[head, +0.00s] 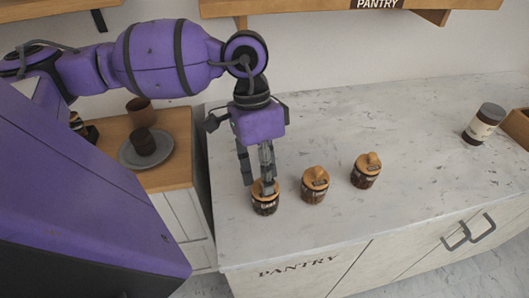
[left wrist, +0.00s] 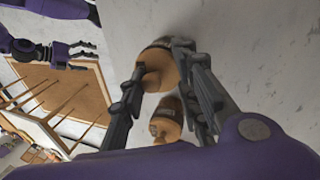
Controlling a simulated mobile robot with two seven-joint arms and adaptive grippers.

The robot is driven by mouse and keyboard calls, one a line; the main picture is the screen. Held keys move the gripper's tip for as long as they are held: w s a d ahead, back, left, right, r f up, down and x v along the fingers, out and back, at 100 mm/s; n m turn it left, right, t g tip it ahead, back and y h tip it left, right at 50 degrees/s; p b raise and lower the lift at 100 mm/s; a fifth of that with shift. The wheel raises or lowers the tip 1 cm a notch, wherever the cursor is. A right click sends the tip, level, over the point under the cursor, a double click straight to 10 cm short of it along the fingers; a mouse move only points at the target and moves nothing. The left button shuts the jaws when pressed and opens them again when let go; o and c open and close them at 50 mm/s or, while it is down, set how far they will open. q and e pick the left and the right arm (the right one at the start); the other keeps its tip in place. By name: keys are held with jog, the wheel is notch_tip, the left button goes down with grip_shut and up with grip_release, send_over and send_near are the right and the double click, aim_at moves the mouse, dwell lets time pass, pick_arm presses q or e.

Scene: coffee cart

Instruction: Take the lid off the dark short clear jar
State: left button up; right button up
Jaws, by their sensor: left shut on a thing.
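Three short jars with tan, knobbed lids stand in a row on the marble counter. The leftmost jar (head: 265,208) has dark contents and a pale label band. My left gripper (head: 259,183) reaches down from above and is shut on this jar's lid (left wrist: 158,64), which shows between the fingers in the left wrist view. The lid appears to sit on the jar; the fingers hide part of it. My right gripper (left wrist: 80,55) shows at the upper left of the left wrist view, empty with its fingers apart.
The middle jar (head: 315,186) stands close to the right of the held one, and the right jar (head: 365,171) beyond it. A dark-lidded jar (head: 483,122) stands far right by a wooden box (head: 517,127). The counter's front edge is near the jars.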

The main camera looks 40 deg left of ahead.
aim_at(256, 185)
jog(key=shift+s+f, duration=0.1)
jog(key=shift+s, duration=0.2)
jog(key=shift+d, duration=0.1)
pick_arm(q)
jog(key=shift+r, duration=0.7)
jog(key=shift+c, duration=1)
jog(key=r, duration=0.1)
jog(key=s+r, duration=0.1)
jog(key=r, duration=0.1)
jog(key=shift+s+a+r, duration=0.2)
jog(key=shift+s+a, duration=0.05)
jog(key=shift+a, duration=0.15)
jog(key=s+a+r+p, duration=0.1)
jog(key=s+r+p, duration=0.1)
jog(key=s, duration=0.1)
jog(key=s+a+r+p, duration=0.2)
jog(key=s+r+p, duration=0.1)
jog(key=s, duration=0.1)
jog(key=s+a+r+p, duration=0.1)
jog(key=s+r+p, duration=0.1)
jog(key=s+r, duration=0.1)
jog(key=shift+s+a+p, duration=0.3)
jog(key=shift+s, duration=0.35)
pick_arm(e)
jog(key=w+a+r, duration=0.2)
jog(key=w+r, duration=0.1)
jog(key=r, duration=0.4)
jog(key=shift+w+r+t, duration=0.15)
jog(key=shift+w+t, duration=0.1)
jog(key=shift+t, duration=0.15)
